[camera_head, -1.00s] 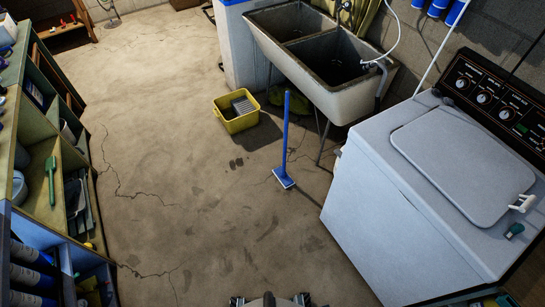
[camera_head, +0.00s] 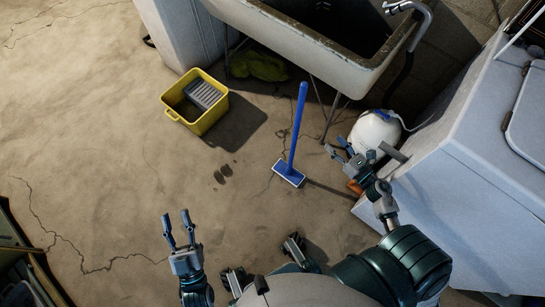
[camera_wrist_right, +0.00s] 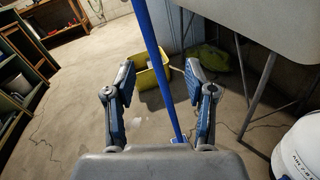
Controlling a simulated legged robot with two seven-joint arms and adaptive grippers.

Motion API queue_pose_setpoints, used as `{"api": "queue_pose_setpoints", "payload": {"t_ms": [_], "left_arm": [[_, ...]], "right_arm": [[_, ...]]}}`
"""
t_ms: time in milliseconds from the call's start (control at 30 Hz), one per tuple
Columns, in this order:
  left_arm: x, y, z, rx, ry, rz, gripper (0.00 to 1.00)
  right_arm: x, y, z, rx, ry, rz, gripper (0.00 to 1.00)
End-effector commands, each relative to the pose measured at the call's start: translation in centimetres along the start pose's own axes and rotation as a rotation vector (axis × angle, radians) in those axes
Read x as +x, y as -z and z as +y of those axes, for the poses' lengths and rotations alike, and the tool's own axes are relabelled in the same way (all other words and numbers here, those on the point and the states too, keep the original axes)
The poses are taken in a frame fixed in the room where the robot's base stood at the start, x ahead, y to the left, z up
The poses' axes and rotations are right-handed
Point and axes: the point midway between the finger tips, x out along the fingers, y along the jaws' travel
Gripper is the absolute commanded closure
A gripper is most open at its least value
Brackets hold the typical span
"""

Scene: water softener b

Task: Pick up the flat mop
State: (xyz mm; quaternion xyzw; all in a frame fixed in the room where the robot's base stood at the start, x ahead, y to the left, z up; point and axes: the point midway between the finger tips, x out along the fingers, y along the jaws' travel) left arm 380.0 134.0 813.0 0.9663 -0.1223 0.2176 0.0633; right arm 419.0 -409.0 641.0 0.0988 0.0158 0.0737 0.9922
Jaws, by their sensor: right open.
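The flat mop (camera_head: 297,133) stands upright on the concrete floor, with a blue pole and a flat blue and white head (camera_head: 288,174). My right gripper (camera_head: 341,151) is open and empty, to the right of the pole in the head view. In the right wrist view the blue pole (camera_wrist_right: 158,60) shows between the two open fingers of the right gripper (camera_wrist_right: 158,100), beyond the fingertips as far as I can tell. My left gripper (camera_head: 178,228) is open and empty over the floor, left of the mop and apart from it.
A yellow bucket (camera_head: 208,121) with a grey wringer stands left of the mop. A concrete sink (camera_head: 285,40) on thin metal legs is behind. A white rounded container (camera_head: 374,134) and a white washer (camera_head: 455,165) stand at right.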

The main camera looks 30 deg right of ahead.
Motion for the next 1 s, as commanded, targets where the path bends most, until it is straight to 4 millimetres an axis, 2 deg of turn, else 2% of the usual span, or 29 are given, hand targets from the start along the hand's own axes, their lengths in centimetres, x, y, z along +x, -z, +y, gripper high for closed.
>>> {"api": "queue_pose_setpoints", "payload": {"t_ms": [33,100,200,500,600,867,1000], "left_arm": [[-0.3,0.9,0.0,-0.006,0.001,0.046,0.6],[-0.1,2.7,0.0,-0.009,0.001,0.1,0.6],[-0.1,3.8,0.1,-0.011,0.0,0.138,0.6],[-0.2,4.5,0.1,-0.015,0.0,0.196,0.6],[-0.3,4.7,0.1,-0.017,0.0,0.208,0.6],[-0.4,4.8,0.1,-0.017,0.0,0.225,0.6],[-0.7,5.1,0.1,-0.021,0.0,0.261,0.6]], "right_arm": [[-0.1,0.3,0.2,-0.088,-0.03,0.004,0.45],[0.3,-0.3,0.6,-0.172,-0.06,-0.001,0.45],[1.7,-0.9,0.9,-0.212,-0.075,-0.007,0.45],[8.9,-0.9,1.4,-0.206,-0.072,-0.008,0.45],[10.7,-0.9,1.6,-0.206,-0.071,-0.006,0.45],[12.8,-0.7,1.9,-0.204,-0.07,-0.005,0.45],[15.0,-0.2,2.5,-0.202,-0.071,-0.005,0.45]]}}
